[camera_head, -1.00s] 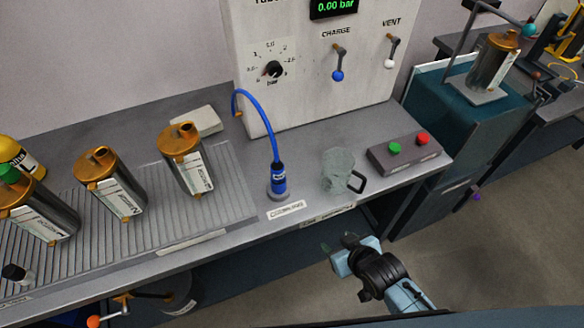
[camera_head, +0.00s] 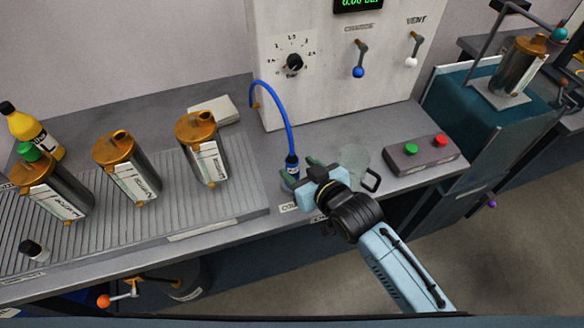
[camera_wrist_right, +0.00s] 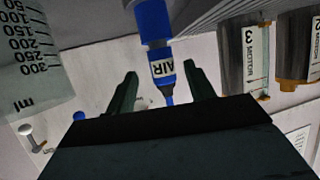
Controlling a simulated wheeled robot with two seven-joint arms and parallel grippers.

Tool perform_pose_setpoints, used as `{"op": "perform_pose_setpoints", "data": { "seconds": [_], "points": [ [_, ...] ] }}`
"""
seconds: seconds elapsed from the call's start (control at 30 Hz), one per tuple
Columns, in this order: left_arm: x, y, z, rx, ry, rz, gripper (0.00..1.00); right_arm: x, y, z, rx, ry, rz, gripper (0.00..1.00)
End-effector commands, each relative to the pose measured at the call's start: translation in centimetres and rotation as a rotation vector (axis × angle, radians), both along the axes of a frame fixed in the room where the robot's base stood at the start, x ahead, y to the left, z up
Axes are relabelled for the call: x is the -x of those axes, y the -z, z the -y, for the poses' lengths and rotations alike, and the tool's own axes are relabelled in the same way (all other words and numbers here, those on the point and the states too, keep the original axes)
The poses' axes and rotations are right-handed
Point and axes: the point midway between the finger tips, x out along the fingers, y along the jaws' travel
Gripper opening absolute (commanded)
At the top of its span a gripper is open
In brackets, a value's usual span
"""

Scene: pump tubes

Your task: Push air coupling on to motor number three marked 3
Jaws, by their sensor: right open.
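The blue air coupling (camera_head: 292,163) stands upright on its bench holder, with its blue hose looping up to the panel. My right gripper (camera_head: 304,174) is open at the coupling. In the right wrist view the coupling (camera_wrist_right: 162,62), marked AIR, lies between the two separated green fingers (camera_wrist_right: 160,90); I cannot tell whether they touch it. Motor 3 (camera_wrist_right: 245,58) shows its label in that view. It is the nearest steel-and-copper motor to the coupling in the head view (camera_head: 207,158). My left gripper is out of view.
Two other motors (camera_head: 131,174) (camera_head: 60,190) stand farther left on the ribbed rack (camera_head: 240,203). A clear jug (camera_head: 354,160) is close right of my gripper. A button box (camera_head: 420,156) stands beyond it. The panel (camera_head: 320,100) rises behind.

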Motion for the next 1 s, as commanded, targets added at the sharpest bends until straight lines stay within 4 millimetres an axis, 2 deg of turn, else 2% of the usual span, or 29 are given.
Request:
{"op": "perform_pose_setpoints", "data": {
  "seconds": [0.3,0.5,0.67,1.0],
  "points": [
    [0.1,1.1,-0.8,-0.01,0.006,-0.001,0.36,-3.3,1.4,-2.4,-0.001,0.0,0.002,0.54],
    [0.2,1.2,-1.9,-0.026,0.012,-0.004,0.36,-4.0,1.7,-2.8,0.0,0.0,0.0,0.54],
    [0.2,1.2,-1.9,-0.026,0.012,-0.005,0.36,-3.9,1.7,-2.8,0.0,0.0,0.0,0.54],
    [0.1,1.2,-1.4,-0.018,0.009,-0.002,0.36,-3.9,1.7,-2.7,0.0,0.0,0.0,0.09]
  ]
}}
